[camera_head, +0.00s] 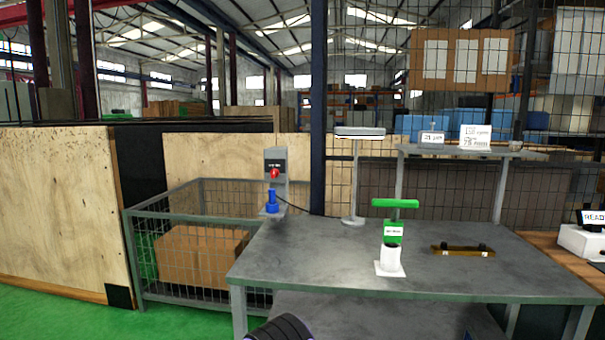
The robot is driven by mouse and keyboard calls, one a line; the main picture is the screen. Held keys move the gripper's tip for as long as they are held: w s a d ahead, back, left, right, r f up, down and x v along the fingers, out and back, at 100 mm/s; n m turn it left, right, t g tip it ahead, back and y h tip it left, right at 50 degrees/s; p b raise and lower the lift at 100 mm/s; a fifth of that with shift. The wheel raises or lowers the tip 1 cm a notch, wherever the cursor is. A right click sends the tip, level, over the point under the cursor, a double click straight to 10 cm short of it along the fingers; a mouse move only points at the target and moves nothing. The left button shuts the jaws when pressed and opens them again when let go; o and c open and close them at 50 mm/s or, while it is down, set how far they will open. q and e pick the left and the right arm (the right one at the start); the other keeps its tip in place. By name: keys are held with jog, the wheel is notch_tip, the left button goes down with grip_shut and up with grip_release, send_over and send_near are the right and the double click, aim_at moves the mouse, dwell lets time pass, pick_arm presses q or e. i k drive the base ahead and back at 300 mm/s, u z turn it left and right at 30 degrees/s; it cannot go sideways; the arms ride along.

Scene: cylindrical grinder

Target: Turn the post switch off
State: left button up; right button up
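A grey post with a dark labelled face (274,158) stands at the back left corner of the grey table (330,262). A red knob (275,174) sits on its front. A blue piece (272,203) stands upright low in front of the post. The knob is too small to tell its switch position. A dark rounded part at the bottom edge looks like part of my own arm. No gripper fingers show in the view.
A green-topped device (393,232) and a brown bar with dark knobs (463,250) stand on the table. A thin lamp-like stand (354,180) is at the back. A wire cage holding a cardboard box (200,257) is left. The table's front left is clear.

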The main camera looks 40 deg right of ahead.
aim_at(274, 173)
jog(key=z, duration=0.75)
jog(key=i, duration=0.7)
jog(key=z, duration=0.8)
